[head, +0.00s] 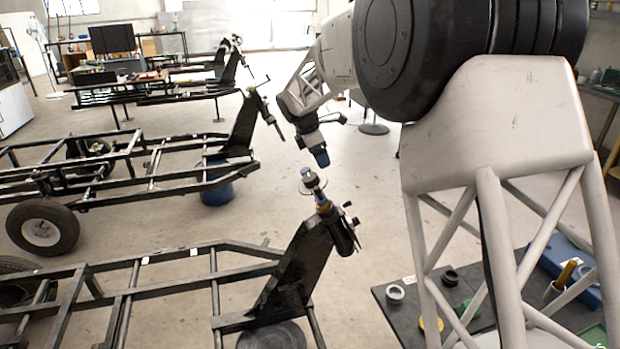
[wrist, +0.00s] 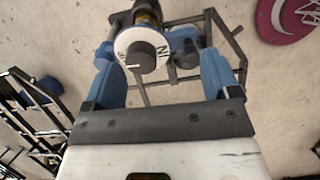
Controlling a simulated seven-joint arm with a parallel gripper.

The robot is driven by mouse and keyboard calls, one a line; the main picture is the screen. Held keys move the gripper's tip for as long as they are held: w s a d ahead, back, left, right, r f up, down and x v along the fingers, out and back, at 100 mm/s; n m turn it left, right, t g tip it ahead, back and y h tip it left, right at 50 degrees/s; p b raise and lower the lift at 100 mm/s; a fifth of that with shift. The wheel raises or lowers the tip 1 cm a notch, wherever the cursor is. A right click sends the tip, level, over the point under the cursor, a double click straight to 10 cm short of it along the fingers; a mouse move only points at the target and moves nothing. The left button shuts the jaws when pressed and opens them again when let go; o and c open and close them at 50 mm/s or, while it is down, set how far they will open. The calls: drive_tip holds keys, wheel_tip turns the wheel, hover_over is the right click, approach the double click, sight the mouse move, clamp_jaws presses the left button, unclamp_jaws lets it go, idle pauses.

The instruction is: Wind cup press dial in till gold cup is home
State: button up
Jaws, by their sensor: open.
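The cup press dial (head: 312,183) is a white disc with a dark mark and a grey centre knob. It sits at the top of the black frame's raised neck (head: 290,265).
A dark bench (head: 385,315) at the lower right holds rings, a yellow-handled tool in a cup and a blue case (head: 565,270). Other black frames stand at left. A maroon disc (wrist: 288,18) lies at the wrist view's upper right. Floor around the neck is mostly clear.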

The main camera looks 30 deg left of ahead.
drive_tip(key=n, duration=0.2)
approach(309, 177)
wheel_tip(309, 177, down, 2)
drive_tip(key=shift+w+d, duration=0.25)
drive_tip(key=shift+w, duration=0.1)
drive_tip(key=shift+f, duration=0.15)
drive_tip(key=shift+x, duration=3.8)
drive_tip(key=shift+d, duration=0.1)
drive_tip(key=c, duration=0.9)
